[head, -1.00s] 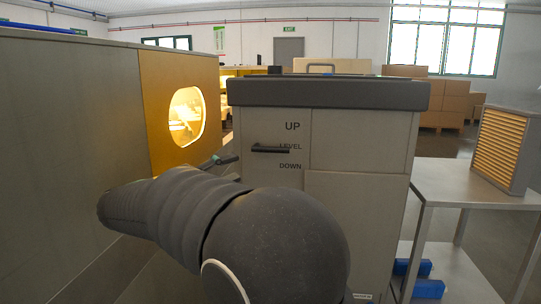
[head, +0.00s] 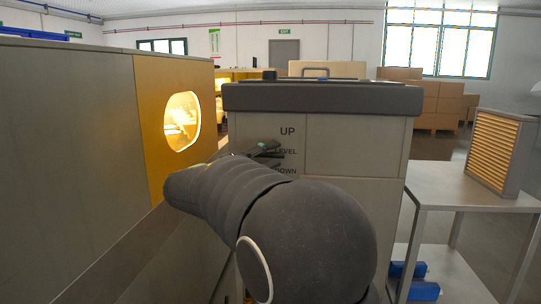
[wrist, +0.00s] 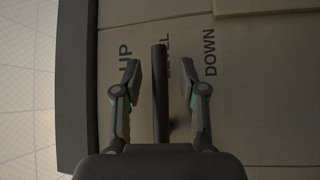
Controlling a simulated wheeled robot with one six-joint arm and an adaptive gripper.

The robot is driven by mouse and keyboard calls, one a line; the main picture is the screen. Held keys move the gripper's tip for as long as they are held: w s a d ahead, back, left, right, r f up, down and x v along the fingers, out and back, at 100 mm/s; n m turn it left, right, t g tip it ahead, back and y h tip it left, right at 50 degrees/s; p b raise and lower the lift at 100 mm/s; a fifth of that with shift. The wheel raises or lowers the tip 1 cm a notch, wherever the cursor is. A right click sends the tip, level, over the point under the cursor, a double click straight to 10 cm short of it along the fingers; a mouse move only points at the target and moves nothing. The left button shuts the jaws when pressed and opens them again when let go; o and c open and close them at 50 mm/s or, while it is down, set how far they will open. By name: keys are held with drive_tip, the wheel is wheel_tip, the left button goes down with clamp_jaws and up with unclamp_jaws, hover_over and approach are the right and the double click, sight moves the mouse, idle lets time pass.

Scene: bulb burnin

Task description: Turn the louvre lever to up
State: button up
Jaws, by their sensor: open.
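The louvre lever (wrist: 160,92) is a dark straight bar on the front of the beige cabinet (head: 355,145). In the wrist view it points at the LEVEL label, with UP on one side and DOWN on the other. My gripper (wrist: 160,80) is open, its two fingers on either side of the lever with a gap on each side. In the head view my gripper (head: 267,151) is at the cabinet front by the LEVEL label. It hides most of the lever there.
A tall grey panel with an orange section and glowing window (head: 181,121) stands close on the left. A metal table (head: 460,195) on the right holds a louvred box (head: 500,150). Blue items (head: 415,290) lie on its lower shelf. Cardboard boxes stand behind.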

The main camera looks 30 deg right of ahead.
drive_tip(key=shift+d, duration=0.2)
clamp_jaws()
drive_tip(key=shift+w, duration=0.1)
